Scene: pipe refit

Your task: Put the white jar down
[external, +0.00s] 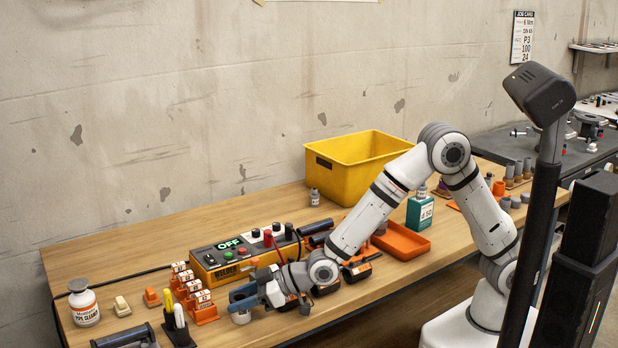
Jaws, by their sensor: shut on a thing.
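My gripper (244,300) is low over the front of the wooden table, with its blue fingers shut on a small white jar (241,317). Only the lower part of the jar shows below the fingers, and its top is hidden. The jar is close to the tabletop (140,240), but I cannot tell whether it touches it. A larger white bottle (83,305) with a grey cap and a pipe cleaner label stands at the table's left end, apart from my gripper.
An orange rack of labelled pieces (203,308) and a dark holder with yellow and white pens (178,328) stand left of my gripper. The yellow welder box (235,258) is behind it. A yellow bin (350,180) stands farther back. The back left tabletop is clear.

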